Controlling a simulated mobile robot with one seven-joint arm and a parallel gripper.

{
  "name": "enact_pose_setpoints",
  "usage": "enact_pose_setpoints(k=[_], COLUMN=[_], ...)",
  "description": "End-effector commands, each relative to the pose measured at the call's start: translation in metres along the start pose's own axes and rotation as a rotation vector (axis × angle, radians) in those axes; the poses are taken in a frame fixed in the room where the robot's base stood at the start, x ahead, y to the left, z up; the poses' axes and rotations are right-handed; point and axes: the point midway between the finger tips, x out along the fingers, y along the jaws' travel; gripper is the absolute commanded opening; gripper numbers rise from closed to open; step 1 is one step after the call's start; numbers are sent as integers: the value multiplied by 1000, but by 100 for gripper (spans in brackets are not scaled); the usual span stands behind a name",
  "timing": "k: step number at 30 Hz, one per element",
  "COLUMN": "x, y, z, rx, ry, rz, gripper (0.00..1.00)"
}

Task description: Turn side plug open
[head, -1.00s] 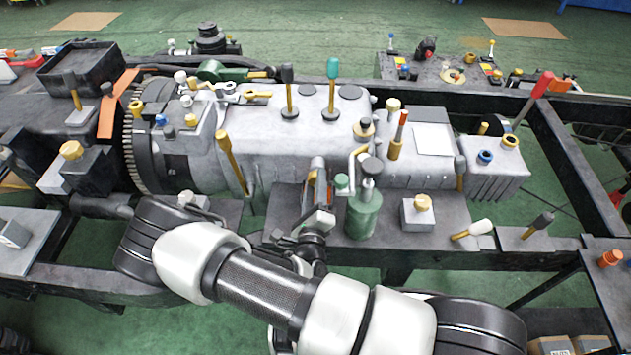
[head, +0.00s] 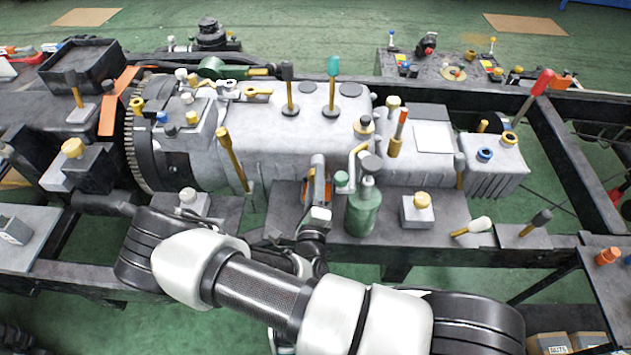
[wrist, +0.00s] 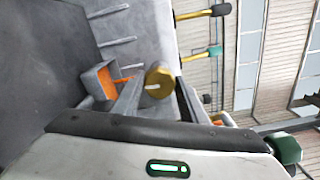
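A round gold knob with a white mark (wrist: 158,84), which looks like the side plug, shows in the wrist view against the grey housing. My gripper (wrist: 160,102) has its grey fingers apart, one on each side of the knob. Whether the fingers touch it I cannot tell. In the head view my gripper (head: 317,195) is at the front side of the long grey gearbox housing (head: 275,130), left of the green bottle. The knob is hidden there behind my gripper and arm.
The green bottle (head: 363,210) stands close on my gripper's right. A gold-topped block (head: 419,210) is farther right. A yellow lever (head: 231,156) leans at the left. In the wrist view a grey bracket with orange inside (wrist: 103,80) is beside the knob.

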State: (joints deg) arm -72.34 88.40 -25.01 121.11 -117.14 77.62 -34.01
Motion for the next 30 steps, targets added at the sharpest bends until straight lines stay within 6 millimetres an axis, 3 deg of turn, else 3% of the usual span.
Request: enact_pose_setpoints(k=[3,14,20,30], x=[0,-6,-39,-123], y=[0,0,1,1], z=[0,0,1,1], rx=[0,0,-1,0], ry=[1,0,-2,-3], rz=[0,1,4,3], gripper=[55,55,55,55])
